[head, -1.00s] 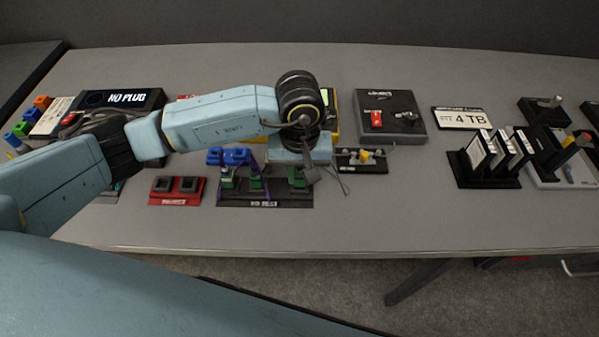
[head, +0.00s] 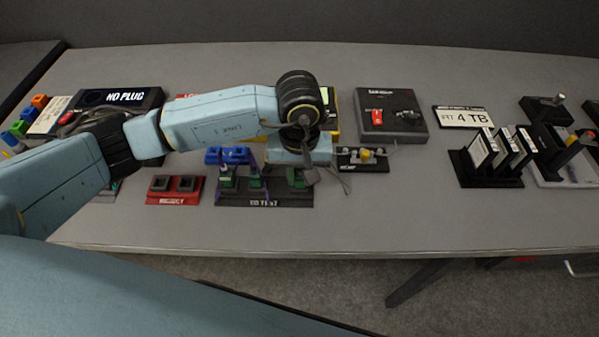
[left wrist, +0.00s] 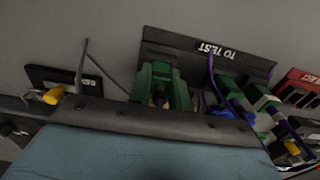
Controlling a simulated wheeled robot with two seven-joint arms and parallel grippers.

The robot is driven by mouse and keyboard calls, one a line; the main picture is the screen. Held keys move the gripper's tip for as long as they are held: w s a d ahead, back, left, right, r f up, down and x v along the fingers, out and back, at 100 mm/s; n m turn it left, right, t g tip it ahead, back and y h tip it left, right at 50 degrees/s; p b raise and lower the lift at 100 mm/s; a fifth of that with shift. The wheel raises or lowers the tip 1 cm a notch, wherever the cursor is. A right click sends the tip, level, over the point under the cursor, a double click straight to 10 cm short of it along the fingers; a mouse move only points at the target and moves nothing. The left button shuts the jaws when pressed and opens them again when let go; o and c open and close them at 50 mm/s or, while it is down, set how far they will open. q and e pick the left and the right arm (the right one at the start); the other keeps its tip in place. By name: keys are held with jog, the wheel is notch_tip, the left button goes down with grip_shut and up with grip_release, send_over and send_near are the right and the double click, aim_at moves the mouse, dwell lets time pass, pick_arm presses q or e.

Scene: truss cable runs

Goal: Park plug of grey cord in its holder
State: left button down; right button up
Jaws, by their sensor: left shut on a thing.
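My left gripper (head: 308,178) points down over the right end of the black "TO TEST" stand (head: 265,202). It is shut, and what it grips is mostly hidden; the grey cord (head: 343,184) runs right from beside its fingers, so I take it for that cord's plug. The cord also shows in the left wrist view (left wrist: 82,62). A small black stand with a yellow knob (head: 367,154) sits just right of the gripper; I cannot tell whether it is the plug's holder. Green units (left wrist: 160,80) stand on the "TO TEST" stand. My right gripper is not in view.
A red stand with two dark sockets (head: 174,190) lies left of the green units, with blue pieces (head: 228,155) behind. A dark box with a red switch (head: 391,116) is at the back right. Black racks (head: 486,168) stand further right. The table's front strip is clear.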

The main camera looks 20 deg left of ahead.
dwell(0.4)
pick_arm(q)
jog(key=shift+a+b, duration=0.1)
jog(key=shift+b, duration=0.3)
jog(key=shift+f, duration=0.1)
jog(key=shift+a+f+b, duration=0.15)
jog(key=shift+b, duration=0.15)
